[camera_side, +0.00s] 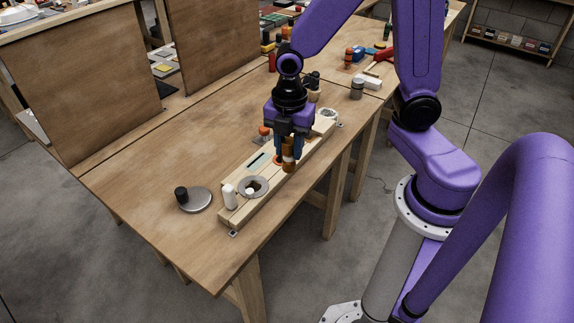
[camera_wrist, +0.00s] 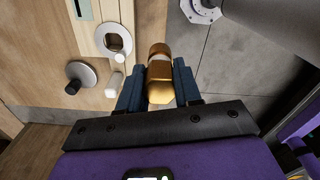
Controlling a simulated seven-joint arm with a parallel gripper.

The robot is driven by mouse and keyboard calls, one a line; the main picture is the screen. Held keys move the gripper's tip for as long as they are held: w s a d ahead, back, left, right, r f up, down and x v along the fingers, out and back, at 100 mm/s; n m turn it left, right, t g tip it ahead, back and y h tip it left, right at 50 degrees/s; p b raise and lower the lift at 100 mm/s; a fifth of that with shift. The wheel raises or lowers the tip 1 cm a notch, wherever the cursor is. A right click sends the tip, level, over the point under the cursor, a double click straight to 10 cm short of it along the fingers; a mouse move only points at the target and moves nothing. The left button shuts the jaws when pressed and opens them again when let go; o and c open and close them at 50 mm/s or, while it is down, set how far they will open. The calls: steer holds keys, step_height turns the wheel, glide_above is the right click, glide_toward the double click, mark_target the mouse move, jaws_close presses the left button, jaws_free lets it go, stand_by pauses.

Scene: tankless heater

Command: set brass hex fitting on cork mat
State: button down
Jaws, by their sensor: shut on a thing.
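The brass hex fitting (camera_wrist: 159,75) is between the two blue fingers of my gripper (camera_wrist: 158,92), which is shut on it. It has a shiny gold-brown body with a pale band around it. In the side view the fitting (camera_side: 288,162) hangs below my gripper (camera_side: 287,153), over the front edge of the long wooden fixture. I cannot tell whether it touches the wood. I cannot make out a cork mat in either view.
The wooden fixture (camera_side: 237,208) lies along the bench and has a grey ring (camera_side: 253,180) around an opening. A white cylinder (camera_side: 229,198) and a grey disc with a black knob (camera_side: 200,203) stand near its left end. The bench (camera_side: 130,180) is clear farther left.

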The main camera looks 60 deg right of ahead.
steer(key=w+d+f, duration=0.1)
steer(key=w+d, duration=0.4)
steer(key=w, duration=0.4)
steer(key=w+d+f, duration=0.1)
steer(key=w+d, duration=0.3)
steer(key=w, duration=0.4)
steer(key=w+d+f, duration=0.2)
steer(key=w+d, duration=0.2)
steer(key=d, duration=0.6)
steer(key=w+d+f, duration=0.2)
steer(key=w+d, duration=0.1)
steer(key=d, duration=0.8)
steer(key=shift+w+d, duration=0.3)
steer(key=shift+w, duration=0.05)
steer(key=shift+f, duration=0.1)
steer(key=shift+f, duration=2.95)
steer(key=shift+f, duration=0.5)
steer(key=c, duration=0.7)
jaws_free()
